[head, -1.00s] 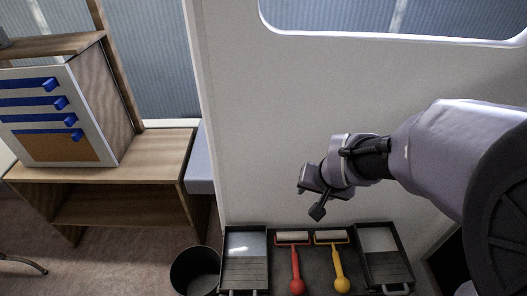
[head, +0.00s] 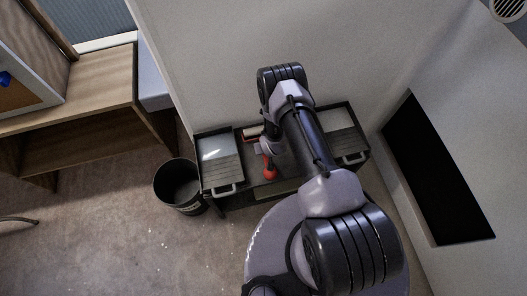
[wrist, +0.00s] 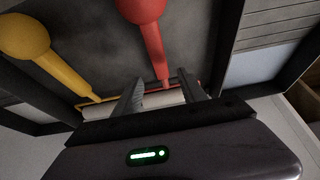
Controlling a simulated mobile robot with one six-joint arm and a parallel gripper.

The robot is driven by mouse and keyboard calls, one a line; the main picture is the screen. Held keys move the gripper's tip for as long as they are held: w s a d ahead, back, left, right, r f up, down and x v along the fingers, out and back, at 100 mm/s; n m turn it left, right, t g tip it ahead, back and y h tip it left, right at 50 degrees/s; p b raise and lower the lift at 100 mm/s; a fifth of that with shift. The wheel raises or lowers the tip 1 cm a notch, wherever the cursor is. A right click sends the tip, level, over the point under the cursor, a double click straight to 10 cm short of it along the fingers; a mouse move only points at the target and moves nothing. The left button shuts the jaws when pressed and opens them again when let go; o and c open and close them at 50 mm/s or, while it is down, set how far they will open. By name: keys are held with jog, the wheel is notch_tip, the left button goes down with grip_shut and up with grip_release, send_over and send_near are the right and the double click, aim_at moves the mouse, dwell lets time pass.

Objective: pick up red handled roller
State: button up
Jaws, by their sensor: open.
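The red handled roller (head: 269,171) lies on a dark bench between two paint trays in the head view, partly hidden by my arm. In the wrist view its red handle (wrist: 150,38) runs up from a pale roller sleeve (wrist: 160,99). My gripper (wrist: 161,88) is open and empty. Its two fingers appear on either side of the roller's frame and sleeve, with the red shaft between them in the picture. I cannot tell whether they touch it. In the head view my arm hides most of the gripper.
A yellow handled roller (wrist: 50,65) lies beside the red one. Paint trays stand at the left (head: 220,172) and right (head: 348,146) of the bench. A black bucket (head: 180,186) stands on the floor left of it. A wall rises behind. Open floor lies in front.

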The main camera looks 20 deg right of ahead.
jog(key=b+x, duration=0.2)
jog(key=x, duration=0.5)
jog(key=shift+a+b, duration=0.1)
jog(key=shift+b, duration=0.25)
jog(key=shift+c, duration=0.2)
grip_shut()
